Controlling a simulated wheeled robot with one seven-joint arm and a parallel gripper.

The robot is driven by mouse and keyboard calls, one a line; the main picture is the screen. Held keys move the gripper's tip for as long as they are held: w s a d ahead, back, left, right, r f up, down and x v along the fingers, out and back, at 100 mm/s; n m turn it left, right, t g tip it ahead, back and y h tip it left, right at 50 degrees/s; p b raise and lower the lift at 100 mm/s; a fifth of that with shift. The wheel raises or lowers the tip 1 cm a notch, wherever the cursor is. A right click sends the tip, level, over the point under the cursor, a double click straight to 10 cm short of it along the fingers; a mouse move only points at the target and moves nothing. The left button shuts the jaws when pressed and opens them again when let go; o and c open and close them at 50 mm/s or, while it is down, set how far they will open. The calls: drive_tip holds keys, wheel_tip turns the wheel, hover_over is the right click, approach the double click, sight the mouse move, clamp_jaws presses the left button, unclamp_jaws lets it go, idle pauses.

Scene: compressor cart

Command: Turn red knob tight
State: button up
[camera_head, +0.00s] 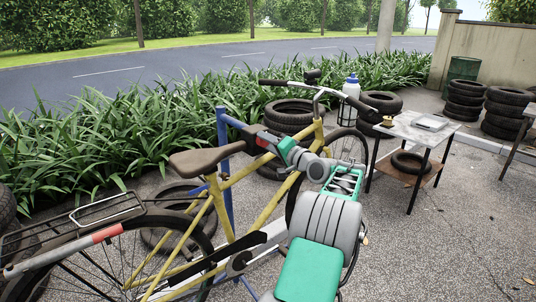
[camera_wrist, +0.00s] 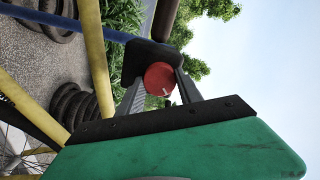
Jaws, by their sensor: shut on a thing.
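The red knob (camera_wrist: 159,76) sits on a dark clamp block (camera_wrist: 146,57) in the wrist view. My gripper (camera_wrist: 161,84) has one grey finger on each side of the knob and is shut on it. In the head view, my green and grey gripper (camera_head: 272,143) reaches the clamp at the top of the blue stand (camera_head: 224,165), just in front of the saddle. The knob is small there and largely hidden by my gripper. The clamp is at the yellow bicycle frame (camera_head: 272,207), and the bicycle is upright.
The brown saddle (camera_head: 206,157) is close to the left of my gripper. The handlebar (camera_head: 300,86) is beyond it. A small table (camera_head: 440,137) with a tyre on its lower shelf stands to the right. Several tyres (camera_head: 467,97) are stacked behind. The paved ground at lower right is clear.

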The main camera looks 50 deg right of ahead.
drive_tip(key=n+b, duration=0.3)
drive_tip(key=b, duration=0.1)
drive_tip(key=n+b, duration=0.2)
drive_tip(key=shift+f+n, duration=0.3)
drive_tip(key=shift+f, duration=0.05)
drive_tip(key=shift+r+n+b, duration=0.2)
drive_tip(key=shift+n+b, duration=1.4)
drive_tip(key=shift+n, duration=0.2)
drive_tip(key=o, duration=1.4)
drive_tip(key=shift+r, duration=0.15)
drive_tip(key=shift+c, duration=0.2)
drive_tip(key=v, duration=0.7)
drive_tip(key=shift+s, duration=0.4)
drive_tip(key=shift+s, duration=0.1)
